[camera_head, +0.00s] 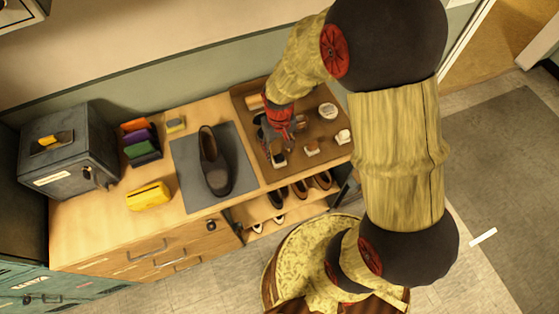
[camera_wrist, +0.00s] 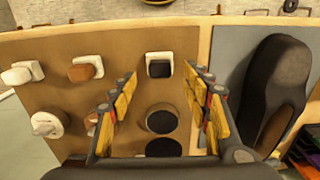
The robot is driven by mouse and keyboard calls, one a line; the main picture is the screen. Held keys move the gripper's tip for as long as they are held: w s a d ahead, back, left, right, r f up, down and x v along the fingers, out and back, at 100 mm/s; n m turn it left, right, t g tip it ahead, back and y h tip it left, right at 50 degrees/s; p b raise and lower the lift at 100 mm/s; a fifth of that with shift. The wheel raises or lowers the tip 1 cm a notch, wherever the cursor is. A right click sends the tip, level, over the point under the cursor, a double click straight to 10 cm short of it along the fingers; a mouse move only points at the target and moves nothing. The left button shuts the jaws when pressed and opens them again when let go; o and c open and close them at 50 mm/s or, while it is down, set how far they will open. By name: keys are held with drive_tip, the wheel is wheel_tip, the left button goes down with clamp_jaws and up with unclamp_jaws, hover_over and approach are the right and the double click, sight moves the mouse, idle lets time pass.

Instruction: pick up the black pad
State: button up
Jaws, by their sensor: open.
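The black pad (camera_wrist: 159,68) is a small block with a black top and white ends, lying on the brown tray (camera_wrist: 60,110) near its front edge. In the head view the pad (camera_head: 279,159) shows just in front of my gripper (camera_head: 272,140). In the wrist view my gripper (camera_wrist: 159,82) is open and empty, its yellow-padded fingers spread to the left and right. The pad appears in the gap at the fingertips, apart from both. I cannot tell the remaining height above it.
Dark round tins (camera_wrist: 161,121) lie between the fingers in the wrist view. A dark shoe (camera_head: 213,165) stands on a grey mat (camera_head: 185,165) beside the tray.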

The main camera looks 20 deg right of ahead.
sight(279, 156)
drive_tip(key=shift+s+f, duration=0.1)
drive_tip(key=shift+f, duration=0.4)
drive_tip(key=f, duration=0.4)
drive_tip(key=shift+w+b, duration=0.2)
drive_tip(key=shift+b, duration=0.1)
drive_tip(key=c, duration=0.3)
drive_tip(key=c, duration=0.8)
